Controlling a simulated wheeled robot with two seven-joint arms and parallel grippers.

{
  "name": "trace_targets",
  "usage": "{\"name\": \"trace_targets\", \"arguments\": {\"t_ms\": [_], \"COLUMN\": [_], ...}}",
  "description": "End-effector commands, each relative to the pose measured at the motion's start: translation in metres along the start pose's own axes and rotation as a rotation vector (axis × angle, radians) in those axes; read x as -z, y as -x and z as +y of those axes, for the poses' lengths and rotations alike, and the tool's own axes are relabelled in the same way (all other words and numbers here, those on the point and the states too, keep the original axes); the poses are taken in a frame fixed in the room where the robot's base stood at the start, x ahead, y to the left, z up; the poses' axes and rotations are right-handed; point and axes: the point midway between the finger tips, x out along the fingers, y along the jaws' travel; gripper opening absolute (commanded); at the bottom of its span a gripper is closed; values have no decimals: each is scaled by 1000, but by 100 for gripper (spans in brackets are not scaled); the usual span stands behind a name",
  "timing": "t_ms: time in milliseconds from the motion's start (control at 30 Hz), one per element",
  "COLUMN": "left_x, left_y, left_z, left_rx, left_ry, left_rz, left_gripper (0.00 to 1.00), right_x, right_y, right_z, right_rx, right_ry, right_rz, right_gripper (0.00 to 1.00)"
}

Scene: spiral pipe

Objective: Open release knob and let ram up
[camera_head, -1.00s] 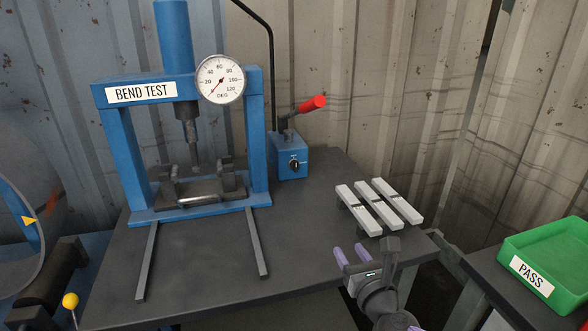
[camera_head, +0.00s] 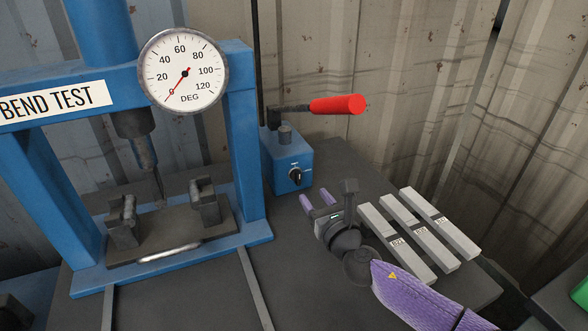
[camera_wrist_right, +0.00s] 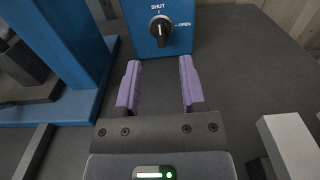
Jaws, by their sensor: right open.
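The black release knob (camera_head: 295,174) is on the front of the blue pump block (camera_head: 287,158). In the right wrist view the knob (camera_wrist_right: 160,30) has SHUT marked above it and OPEN to its right; its grip stands roughly upright, in line with SHUT. My right gripper (camera_head: 317,199) is open and empty. Its purple fingers point at the block, and in the wrist view (camera_wrist_right: 158,72) they are apart, short of the knob. The dark ram (camera_head: 143,150) hangs under the blue BEND TEST frame (camera_head: 245,130), above the supports. My left gripper is not in view.
A red-handled pump lever (camera_head: 337,104) sticks out right above the block. The dial gauge (camera_head: 183,70) reads near 0. Several grey bars (camera_head: 430,228) lie right of my right gripper. The press upright stands left of the block. The table in front of the knob is clear.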

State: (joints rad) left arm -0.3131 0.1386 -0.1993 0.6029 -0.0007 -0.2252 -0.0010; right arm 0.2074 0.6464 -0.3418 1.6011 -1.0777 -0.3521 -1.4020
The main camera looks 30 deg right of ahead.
Motion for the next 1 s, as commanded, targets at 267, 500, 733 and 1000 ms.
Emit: {"name": "trace_targets", "arguments": {"t_ms": [267,500,733,1000], "left_x": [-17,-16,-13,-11], "left_y": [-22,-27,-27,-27], "left_z": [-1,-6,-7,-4], "left_rx": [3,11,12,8], "left_ry": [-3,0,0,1], "left_rz": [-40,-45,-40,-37], "left_gripper": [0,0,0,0], "right_x": [3,0,-1,0], "right_y": [-64,-83,-83,-83], "right_z": [0,0,0,0], "right_rx": [1,0,0,0], "right_ry": [0,0,0,1], "right_rz": [-2,-1,-1,-1], "right_gripper": [51,51,51,0]}}
